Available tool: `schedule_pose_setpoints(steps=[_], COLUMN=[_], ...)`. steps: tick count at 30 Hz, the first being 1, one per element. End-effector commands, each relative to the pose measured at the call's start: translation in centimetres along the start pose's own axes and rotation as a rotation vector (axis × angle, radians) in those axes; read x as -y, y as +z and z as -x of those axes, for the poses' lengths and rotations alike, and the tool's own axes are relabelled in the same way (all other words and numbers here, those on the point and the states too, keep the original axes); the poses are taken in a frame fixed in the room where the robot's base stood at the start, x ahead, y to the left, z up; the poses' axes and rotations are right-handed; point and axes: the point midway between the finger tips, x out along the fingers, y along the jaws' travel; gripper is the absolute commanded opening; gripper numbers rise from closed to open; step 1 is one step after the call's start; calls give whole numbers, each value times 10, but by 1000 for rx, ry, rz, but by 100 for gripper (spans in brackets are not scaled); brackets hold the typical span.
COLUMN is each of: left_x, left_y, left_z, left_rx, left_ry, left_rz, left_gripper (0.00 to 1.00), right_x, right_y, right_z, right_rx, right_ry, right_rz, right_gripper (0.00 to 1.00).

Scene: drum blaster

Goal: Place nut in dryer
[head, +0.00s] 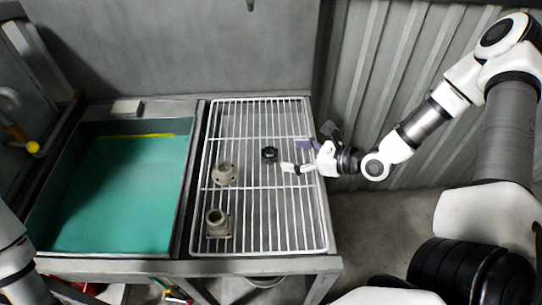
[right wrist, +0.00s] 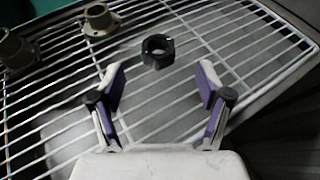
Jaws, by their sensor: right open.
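The nut (head: 269,154) is a dark ring lying on the white wire rack (head: 262,229). In the right wrist view the nut (right wrist: 157,51) has a hexagonal outline with a round hole, and it lies ahead of the fingertips. My right gripper (head: 291,168) is over the right part of the rack, just right of the nut. In the right wrist view my right gripper (right wrist: 160,85) is open and empty, its purple-and-grey fingers apart and short of the nut. My left gripper is out of view; only part of my left arm shows. I cannot make out a dryer.
Two tan flanged fittings (head: 224,174) (head: 217,223) stand on the rack left of the nut. A basin with a green bottom (head: 115,195) is to the left. A corrugated metal wall (head: 375,60) rises behind my right arm. The rack's front right is bare.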

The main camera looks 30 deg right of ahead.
Motion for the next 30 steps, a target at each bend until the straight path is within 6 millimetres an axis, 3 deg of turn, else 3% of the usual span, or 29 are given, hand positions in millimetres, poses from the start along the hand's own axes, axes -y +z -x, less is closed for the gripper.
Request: schedule_pose_setpoints(steps=[3, 13, 21, 29, 30], left_x=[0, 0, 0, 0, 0], left_y=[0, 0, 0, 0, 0], left_z=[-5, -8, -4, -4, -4], left_rx=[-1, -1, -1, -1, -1], left_ry=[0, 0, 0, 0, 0], left_rz=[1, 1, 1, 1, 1], left_gripper=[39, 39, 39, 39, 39], right_x=[1, 1, -1, 0, 0], right_y=[-10, -7, -5, -4, -4], right_z=[-5, -34, -72, -77, -77], right_rx=[-9, -11, -11, -6, -6], right_ry=[-7, -6, -6, -9, -9], right_rz=[-14, -9, -8, -12, -12], right_gripper=[77, 77, 77, 77, 66])
